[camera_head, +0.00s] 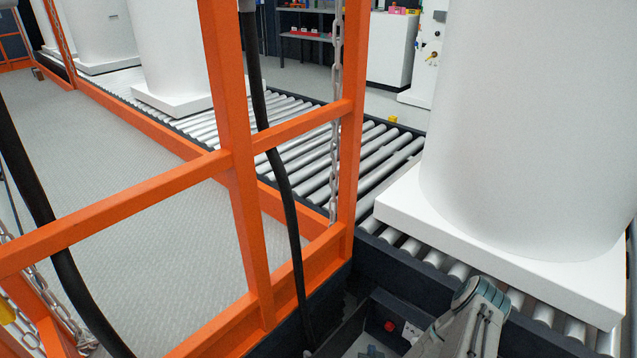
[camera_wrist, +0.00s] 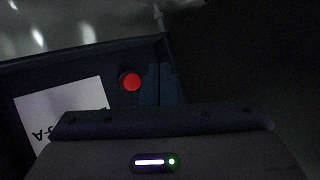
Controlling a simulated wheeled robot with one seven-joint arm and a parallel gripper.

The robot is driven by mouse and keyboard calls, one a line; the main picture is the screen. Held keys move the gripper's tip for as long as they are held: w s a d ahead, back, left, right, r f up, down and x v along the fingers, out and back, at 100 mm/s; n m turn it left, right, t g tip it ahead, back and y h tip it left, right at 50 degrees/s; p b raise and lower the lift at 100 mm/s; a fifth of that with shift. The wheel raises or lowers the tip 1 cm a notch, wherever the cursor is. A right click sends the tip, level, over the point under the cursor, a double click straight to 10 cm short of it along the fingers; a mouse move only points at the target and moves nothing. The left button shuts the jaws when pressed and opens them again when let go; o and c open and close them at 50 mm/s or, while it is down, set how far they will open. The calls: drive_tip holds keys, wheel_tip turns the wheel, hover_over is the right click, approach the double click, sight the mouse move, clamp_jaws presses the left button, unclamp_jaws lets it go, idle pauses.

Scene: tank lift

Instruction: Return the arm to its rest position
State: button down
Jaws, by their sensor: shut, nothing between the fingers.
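My arm (camera_head: 468,318) shows at the bottom right of the head view, a grey-white link with a teal-grey rounded joint. It reaches in over a dark control box. My gripper (camera_wrist: 160,121) fills the lower part of the wrist view as a dark body with a lit white and green indicator. It is shut and holds nothing. Its fingertips cannot be made out clearly. A red round button (camera_wrist: 131,82) on the dark control box (camera_wrist: 82,62) lies just beyond the gripper, apart from it in the picture. A white label (camera_wrist: 62,108) is left of the button.
An orange frame (camera_head: 240,170) with hanging chains and black cables stands at the left and centre. A large white tank (camera_head: 530,120) on a white base sits on the roller conveyor (camera_head: 320,165) at right, close to my arm. The grey floor (camera_head: 120,200) at left is clear.

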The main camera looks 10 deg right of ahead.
drive_tip(key=w+r+n+g+y+p, duration=0.1)
drive_tip(key=w+r+p, duration=0.15)
drive_tip(key=r, duration=0.45)
drive_tip(key=w+d+r+n+g+y+p, duration=0.1)
drive_tip(key=w+r+n+p, duration=0.15)
drive_tip(key=r, duration=0.35)
drive_tip(key=w+r+n+y+p, duration=0.1)
drive_tip(key=w+r+p, duration=0.1)
drive_tip(key=r+p, duration=0.35)
wheel_tip(320, 180, up, 28)
drive_tip(key=a+n+g+p, duration=0.2)
drive_tip(key=a+g+p, duration=0.1)
drive_tip(key=p, duration=0.4)
drive_tip(key=s+a+r+g+p, duration=0.15)
drive_tip(key=s+r+p, duration=0.25)
drive_tip(key=r, duration=0.7)
drive_tip(key=s+a+r+g+p, duration=0.1)
drive_tip(key=s+a+r+p, duration=0.25)
drive_tip(key=r, duration=0.65)
drive_tip(key=s+a+r+g+p, duration=0.1)
drive_tip(key=s+a+r+p, duration=0.1)
drive_tip(key=s+r, duration=0.5)
drive_tip(key=s+a+r+m+p, duration=0.1)
drive_tip(key=s+a+r+p, duration=0.2)
drive_tip(key=s+r+p, duration=0.2)
drive_tip(key=s+r, duration=0.3)
drive_tip(key=shift+s+r+g, duration=0.3)
drive_tip(key=shift+s+g, duration=0.05)
